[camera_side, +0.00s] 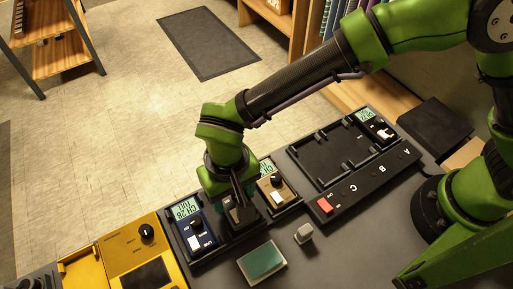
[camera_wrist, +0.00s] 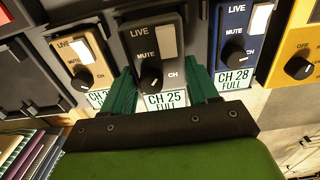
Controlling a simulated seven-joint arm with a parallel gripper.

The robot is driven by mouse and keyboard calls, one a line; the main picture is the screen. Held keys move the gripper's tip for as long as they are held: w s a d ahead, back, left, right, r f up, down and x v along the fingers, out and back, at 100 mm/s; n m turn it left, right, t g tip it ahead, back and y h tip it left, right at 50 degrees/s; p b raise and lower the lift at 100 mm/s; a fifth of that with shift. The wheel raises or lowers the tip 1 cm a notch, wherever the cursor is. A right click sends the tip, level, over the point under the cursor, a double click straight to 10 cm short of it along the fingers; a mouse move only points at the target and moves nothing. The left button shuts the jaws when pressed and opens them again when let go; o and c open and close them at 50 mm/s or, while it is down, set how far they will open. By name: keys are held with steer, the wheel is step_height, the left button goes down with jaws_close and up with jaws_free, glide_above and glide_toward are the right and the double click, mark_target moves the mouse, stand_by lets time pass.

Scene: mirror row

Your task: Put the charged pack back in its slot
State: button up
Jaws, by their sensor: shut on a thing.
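My gripper (camera_side: 238,200) is lowered over a row of packs in the side view. Its green fingers (camera_wrist: 163,90) are shut on the black pack (camera_wrist: 153,45), one on each side of it. The pack stands between a navy pack (camera_wrist: 233,35), reading CH 28 FULL, and a tan pack (camera_wrist: 83,55). I cannot tell whether it is seated or slightly raised. The black tray (camera_side: 335,178) with places marked A, B and C has a pack (camera_side: 378,130) at its A end; the rest looks empty.
A yellow unit (camera_side: 120,250) with a knob stands left of the row. A box with a teal top (camera_side: 262,262) and a small grey block (camera_side: 303,234) lie on the dark bench in front. My arm reaches over the tray.

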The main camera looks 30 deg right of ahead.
steer(key=shift+f, duration=0.95)
stand_by(0.3)
steer(key=o, duration=1.3)
steer(key=shift+o, duration=0.2)
step_height(320, 180, up, 17)
steer(key=shift+f, duration=0.1)
